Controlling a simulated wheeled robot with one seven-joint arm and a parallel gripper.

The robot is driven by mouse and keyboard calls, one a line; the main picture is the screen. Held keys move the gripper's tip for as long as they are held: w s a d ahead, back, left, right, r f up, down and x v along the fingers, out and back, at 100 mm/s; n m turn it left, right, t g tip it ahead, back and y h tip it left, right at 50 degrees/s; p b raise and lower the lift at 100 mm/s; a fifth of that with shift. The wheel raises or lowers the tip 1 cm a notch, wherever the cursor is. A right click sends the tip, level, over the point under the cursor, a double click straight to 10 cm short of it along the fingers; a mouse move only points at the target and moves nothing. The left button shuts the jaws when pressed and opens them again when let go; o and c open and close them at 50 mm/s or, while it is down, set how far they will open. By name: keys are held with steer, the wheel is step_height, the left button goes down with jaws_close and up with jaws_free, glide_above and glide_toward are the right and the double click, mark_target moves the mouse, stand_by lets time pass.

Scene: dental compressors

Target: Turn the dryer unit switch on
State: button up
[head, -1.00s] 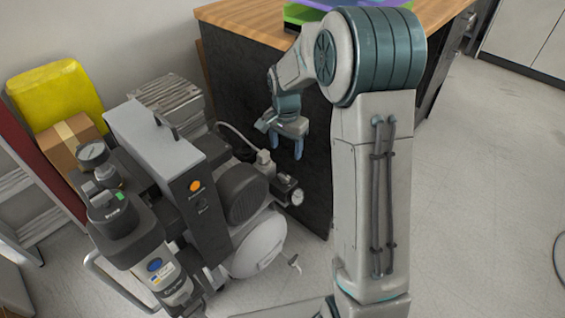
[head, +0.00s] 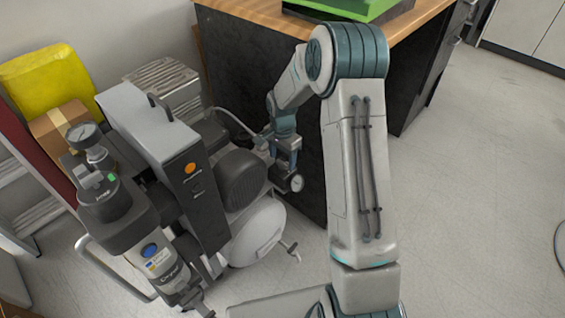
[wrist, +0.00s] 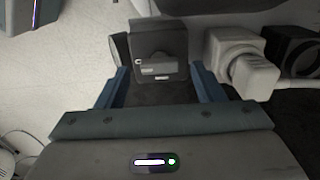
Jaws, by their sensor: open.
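The compressor and dryer assembly stands on the floor at the left of the head view. Its tall grey housing (head: 150,120) has a dark front panel with an orange round part (head: 190,168) and a small dark fitting below it. My gripper (head: 284,168) points down beside the valve and gauge fittings at the assembly's right. In the wrist view, my gripper (wrist: 160,72) is open and empty. A dark box (wrist: 160,45) with a grey knob or lever (wrist: 160,66) shows between the fingers; contact is not visible. I cannot tell which part is the dryer switch.
A round gauge (head: 296,183) and a white tank (head: 258,232) are close to my gripper. A dark cabinet (head: 240,75) with a wooden top stands behind. A yellow container (head: 50,80) and a cardboard box (head: 62,125) are at left. Floor at right is clear.

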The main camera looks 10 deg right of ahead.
steer(key=shift+f, duration=0.7)
steer(key=c, duration=1)
